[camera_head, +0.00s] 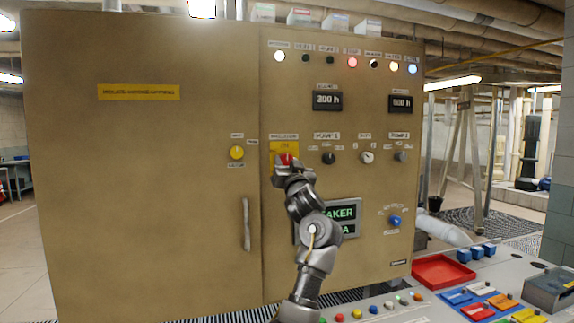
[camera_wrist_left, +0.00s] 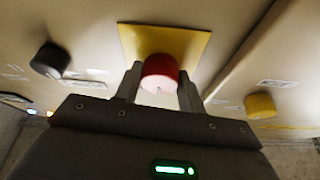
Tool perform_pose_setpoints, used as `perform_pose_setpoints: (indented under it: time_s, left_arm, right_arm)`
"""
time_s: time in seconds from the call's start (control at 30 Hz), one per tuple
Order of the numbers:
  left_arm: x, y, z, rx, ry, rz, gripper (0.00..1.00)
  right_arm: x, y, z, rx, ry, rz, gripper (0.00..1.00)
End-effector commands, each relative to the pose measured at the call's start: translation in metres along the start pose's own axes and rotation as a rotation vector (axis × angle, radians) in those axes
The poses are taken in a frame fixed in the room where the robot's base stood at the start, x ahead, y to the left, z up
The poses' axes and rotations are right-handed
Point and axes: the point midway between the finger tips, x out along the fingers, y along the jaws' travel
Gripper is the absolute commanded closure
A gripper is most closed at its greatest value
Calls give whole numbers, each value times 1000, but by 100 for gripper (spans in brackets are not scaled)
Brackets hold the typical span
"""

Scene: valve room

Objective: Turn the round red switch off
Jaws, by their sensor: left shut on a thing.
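The round red switch (camera_head: 285,158) sits on a yellow plate (camera_head: 284,147) on the front of a tan cabinet. In the left wrist view the red switch (camera_wrist_left: 160,74) stands out from its yellow plate (camera_wrist_left: 178,40), between my two fingers. My left gripper (camera_head: 284,166) is at the switch and shut on it, with a finger (camera_wrist_left: 128,82) on either side. In the head view the gripper hides the lower part of the switch. My right gripper is in neither view.
A yellow knob (camera_head: 236,152) is left of the switch and a black knob (camera_head: 328,157) is to its right. A vertical door handle (camera_head: 246,224) is below left. A console (camera_head: 450,300) with a red tray (camera_head: 442,271) and several buttons stands in front at the lower right.

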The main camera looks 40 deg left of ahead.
Motion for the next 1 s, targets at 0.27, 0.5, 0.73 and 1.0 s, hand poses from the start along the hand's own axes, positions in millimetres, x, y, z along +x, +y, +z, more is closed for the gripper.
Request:
perform_pose_setpoints:
  time_s: [0.27,0.5,0.73,1.0]
  left_arm:
    - [0,1,0,-58,-2,-24,83]
    - [0,2,0,-213,-6,-87,83]
    - [0,4,-2,-413,-11,-169,83]
    - [1,5,-4,-651,-16,-266,83]
  right_arm:
    - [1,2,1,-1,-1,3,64]
    - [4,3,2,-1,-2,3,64]
    - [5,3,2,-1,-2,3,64]
    - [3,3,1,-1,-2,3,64]
